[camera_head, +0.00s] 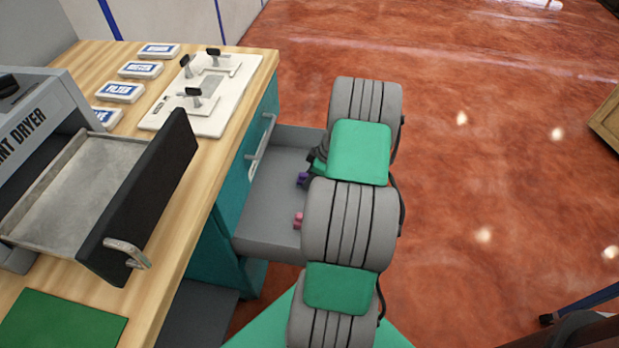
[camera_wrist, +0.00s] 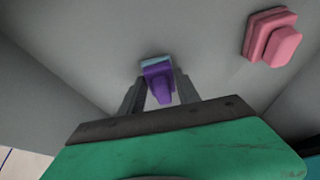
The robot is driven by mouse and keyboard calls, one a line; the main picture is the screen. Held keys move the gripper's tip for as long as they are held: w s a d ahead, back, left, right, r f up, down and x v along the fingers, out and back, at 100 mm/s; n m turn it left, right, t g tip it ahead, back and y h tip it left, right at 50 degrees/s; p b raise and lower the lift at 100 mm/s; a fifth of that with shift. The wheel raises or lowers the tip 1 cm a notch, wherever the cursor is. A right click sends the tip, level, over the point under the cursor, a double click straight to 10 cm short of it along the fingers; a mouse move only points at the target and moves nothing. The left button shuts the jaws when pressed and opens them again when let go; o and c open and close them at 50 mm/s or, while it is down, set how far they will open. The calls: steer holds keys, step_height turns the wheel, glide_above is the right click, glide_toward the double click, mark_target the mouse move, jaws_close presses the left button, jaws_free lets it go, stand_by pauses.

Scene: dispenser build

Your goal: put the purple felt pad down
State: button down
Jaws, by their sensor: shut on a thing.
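The purple felt pad (camera_wrist: 158,80) is between the two dark fingers of my gripper (camera_wrist: 159,77) in the wrist view. It has a stepped shape with a narrow grip. A light blue edge shows behind it; I cannot tell whether that is a separate piece. My gripper is shut on the purple pad, inside the open grey drawer (camera_head: 267,217). In the head view a bit of the purple pad (camera_head: 303,179) shows beside my arm, which hides most of the gripper. Whether the pad touches the drawer floor is unclear.
A pink pad (camera_wrist: 272,37) of similar shape lies in the drawer, to the right in the wrist view. Drawer walls stand close around. The wooden counter (camera_head: 190,170) bears a dryer with an open tray (camera_head: 75,185), a white switch panel (camera_head: 215,115) and several labelled blocks.

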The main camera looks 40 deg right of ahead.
steer(key=c, duration=0.9)
jaws_free()
steer(key=shift+o, duration=0.2)
steer(key=shift+f, duration=0.1)
steer(key=p+v, duration=0.2)
steer(key=v, duration=0.5)
steer(key=shift+s+d+r, duration=0.25)
steer(key=shift+s, duration=0.05)
